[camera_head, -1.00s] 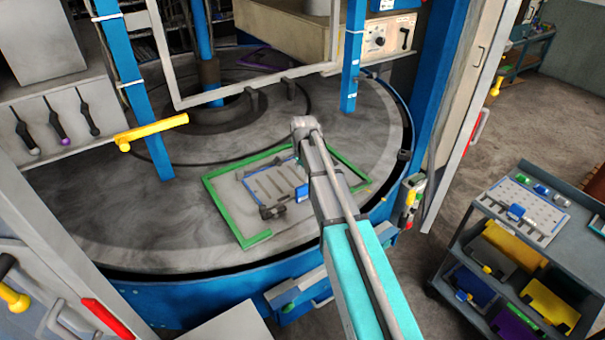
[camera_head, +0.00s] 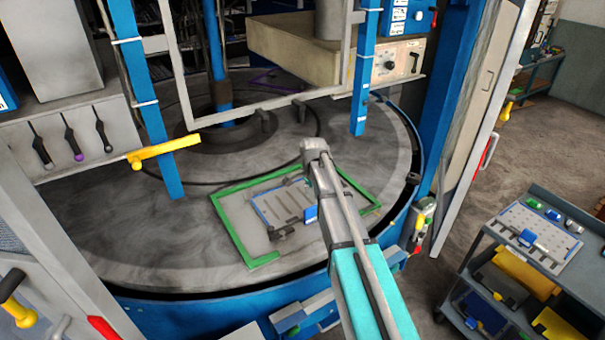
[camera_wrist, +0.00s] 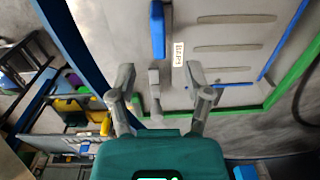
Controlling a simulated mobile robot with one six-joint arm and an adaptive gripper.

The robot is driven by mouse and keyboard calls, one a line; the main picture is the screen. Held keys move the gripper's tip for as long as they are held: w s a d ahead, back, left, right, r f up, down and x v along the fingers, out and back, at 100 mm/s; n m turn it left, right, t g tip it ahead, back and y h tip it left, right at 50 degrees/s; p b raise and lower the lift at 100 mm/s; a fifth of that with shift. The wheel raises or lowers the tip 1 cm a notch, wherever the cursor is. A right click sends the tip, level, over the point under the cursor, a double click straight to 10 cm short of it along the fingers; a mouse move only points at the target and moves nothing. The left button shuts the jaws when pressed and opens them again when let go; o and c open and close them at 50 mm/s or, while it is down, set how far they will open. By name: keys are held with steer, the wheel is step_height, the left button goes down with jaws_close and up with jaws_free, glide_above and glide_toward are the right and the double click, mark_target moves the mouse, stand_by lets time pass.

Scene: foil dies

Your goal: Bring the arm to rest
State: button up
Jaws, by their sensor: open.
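My gripper (camera_wrist: 161,78) is open in the wrist view, its two grey fingers spread apart. Nothing is visibly clamped between them. Past the fingers is a grey slotted plate (camera_wrist: 235,58) with a label and a blue handle (camera_wrist: 157,30); a grey stem shows in the gap between the fingers, and I cannot tell how near it is. In the head view my arm (camera_head: 345,235) reaches from the lower right over the round table, and my fingers cannot be made out. The slotted plate (camera_head: 283,204) lies inside a green outline there.
The round grey table (camera_head: 130,240) has blue posts and a yellow handle (camera_head: 165,153) above it. A metal frame (camera_head: 262,107) hangs over its back. A grey cart (camera_head: 545,205) with a pegboard and coloured bins stands at right. Floor between the table and cart is clear.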

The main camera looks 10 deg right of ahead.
steer(key=shift+s, duration=0.1)
steer(key=s+f+n+b, duration=0.3)
steer(key=s+n, duration=0.3)
steer(key=s, duration=0.6)
steer(key=s+f+n+b, duration=0.3)
steer(key=s+n, duration=0.4)
steer(key=s, duration=0.6)
steer(key=shift+d+f+n+b, duration=0.15)
steer(key=shift+f+n+b, duration=0.15)
steer(key=shift+f+b, duration=0.1)
